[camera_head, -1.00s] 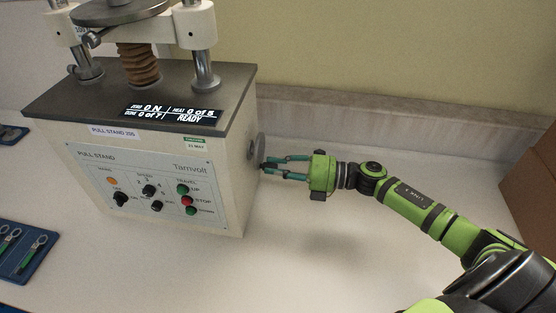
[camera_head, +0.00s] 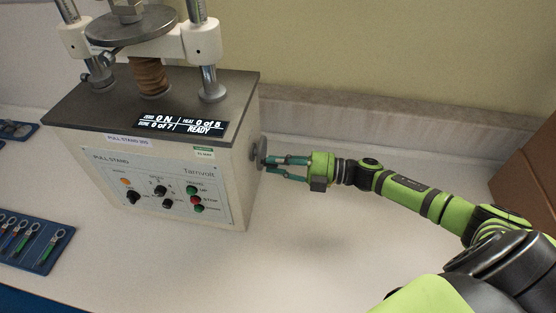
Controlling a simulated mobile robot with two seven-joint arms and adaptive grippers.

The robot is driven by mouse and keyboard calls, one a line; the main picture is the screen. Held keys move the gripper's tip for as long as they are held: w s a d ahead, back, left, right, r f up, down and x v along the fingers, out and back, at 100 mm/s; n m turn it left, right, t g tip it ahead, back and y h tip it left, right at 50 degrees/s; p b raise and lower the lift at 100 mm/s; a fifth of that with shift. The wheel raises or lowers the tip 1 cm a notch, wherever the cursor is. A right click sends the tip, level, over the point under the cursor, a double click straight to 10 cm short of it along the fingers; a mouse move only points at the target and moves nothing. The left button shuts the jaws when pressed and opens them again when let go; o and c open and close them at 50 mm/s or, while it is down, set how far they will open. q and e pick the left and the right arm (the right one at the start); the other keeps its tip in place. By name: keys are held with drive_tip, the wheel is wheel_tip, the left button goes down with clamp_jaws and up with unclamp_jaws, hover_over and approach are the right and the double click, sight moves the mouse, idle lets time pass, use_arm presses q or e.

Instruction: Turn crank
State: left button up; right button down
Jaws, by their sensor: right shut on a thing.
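The crank (camera_head: 259,150) is a small grey disc with a handle on the right side wall of the pull stand (camera_head: 85,135). The pull stand is a cream box with a dark top, a front panel of knobs and buttons, and a display reading 0 N and READY. My right gripper (camera_head: 267,162) reaches in from the right and is shut on the crank's handle at the disc. The fingers hide most of the handle. My left gripper is not in view.
A blue tray (camera_head: 62,243) with several green- and blue-handled tools lies at the lower left. Another blue tray (camera_head: 32,127) is at the left edge. A brown box (camera_head: 535,170) stands at the right. The worktop in front of my right arm is clear.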

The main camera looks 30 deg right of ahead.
drive_tip(key=shift+w+d+r+m+p, duration=0.1)
drive_tip(key=shift+r+m+p, duration=0.2)
drive_tip(key=shift+m, duration=0.45)
drive_tip(key=shift+w+d+r+m+p, duration=0.1)
drive_tip(key=shift+r+m+p, duration=0.2)
drive_tip(key=shift+m, duration=0.45)
drive_tip(key=c, duration=1.1)
unclamp_jaws()
drive_tip(key=shift+c, duration=0.2)
drive_tip(key=shift+f, duration=0.1)
drive_tip(key=v, duration=1.2)
